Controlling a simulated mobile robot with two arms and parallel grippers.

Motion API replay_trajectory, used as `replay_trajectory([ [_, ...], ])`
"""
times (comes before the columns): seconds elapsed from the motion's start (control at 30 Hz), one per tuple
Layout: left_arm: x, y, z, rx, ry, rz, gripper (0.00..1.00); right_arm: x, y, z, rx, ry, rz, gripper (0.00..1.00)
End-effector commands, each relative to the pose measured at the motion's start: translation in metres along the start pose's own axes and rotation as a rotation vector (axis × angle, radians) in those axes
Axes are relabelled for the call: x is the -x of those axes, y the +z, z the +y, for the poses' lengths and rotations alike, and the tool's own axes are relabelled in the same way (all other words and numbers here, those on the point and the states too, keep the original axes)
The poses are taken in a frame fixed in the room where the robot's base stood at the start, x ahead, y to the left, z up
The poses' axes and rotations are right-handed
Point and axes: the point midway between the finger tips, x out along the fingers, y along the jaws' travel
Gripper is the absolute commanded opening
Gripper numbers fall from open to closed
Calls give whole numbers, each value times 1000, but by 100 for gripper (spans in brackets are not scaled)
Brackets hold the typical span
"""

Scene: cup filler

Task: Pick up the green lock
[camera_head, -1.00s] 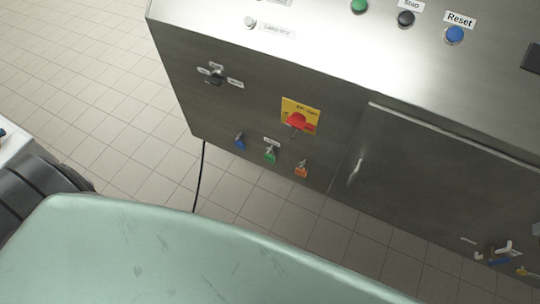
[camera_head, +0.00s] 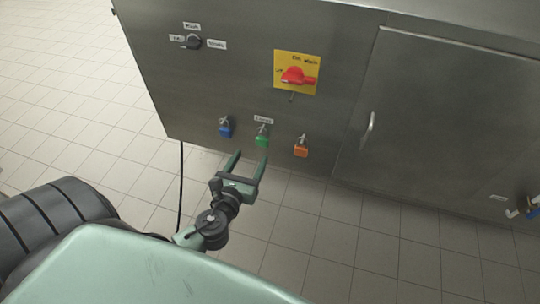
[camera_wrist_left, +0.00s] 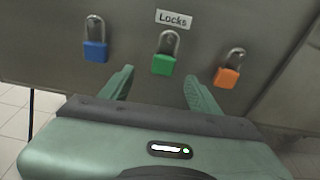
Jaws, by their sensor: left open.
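The green lock (camera_head: 262,141) hangs by its shackle on the front of the steel cabinet, under a small "Locks" label. It is the middle one of three padlocks. In the left wrist view the green lock (camera_wrist_left: 163,65) shows ahead of the fingers, roughly centred in the gap between them. My left gripper (camera_head: 251,158) is open and empty, just short of the lock and a little below it in the head view. Its two green fingers also show in the left wrist view (camera_wrist_left: 158,88). My right gripper is not in view.
A blue lock (camera_head: 225,127) hangs close on the left and an orange lock (camera_head: 300,147) on the right. Above is a red rotary switch (camera_head: 296,76) on a yellow plate. A cabinet door with a handle (camera_head: 368,128) is to the right. Tiled floor lies below.

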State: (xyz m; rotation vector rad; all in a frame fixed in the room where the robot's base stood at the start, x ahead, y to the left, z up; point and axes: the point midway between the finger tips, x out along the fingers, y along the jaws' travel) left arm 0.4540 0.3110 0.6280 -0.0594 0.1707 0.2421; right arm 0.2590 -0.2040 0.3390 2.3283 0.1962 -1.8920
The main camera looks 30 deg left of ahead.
Motion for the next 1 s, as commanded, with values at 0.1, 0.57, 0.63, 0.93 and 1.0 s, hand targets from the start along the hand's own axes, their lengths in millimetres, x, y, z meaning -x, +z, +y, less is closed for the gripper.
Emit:
replay_trajectory([
  [0.1, -6, 12, -2, -44, -4, -33, 62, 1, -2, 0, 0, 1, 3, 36],
  [0.57, -66, 11, -5, -39, -3, -29, 62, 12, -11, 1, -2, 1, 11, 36],
  [0.63, -73, 11, -5, -40, -4, -29, 62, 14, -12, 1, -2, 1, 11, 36],
  [0.93, -77, 10, -5, -39, -5, -27, 59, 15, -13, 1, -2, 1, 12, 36],
  [1.0, -77, 10, -5, -39, -5, -27, 40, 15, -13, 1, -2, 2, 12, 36],
])
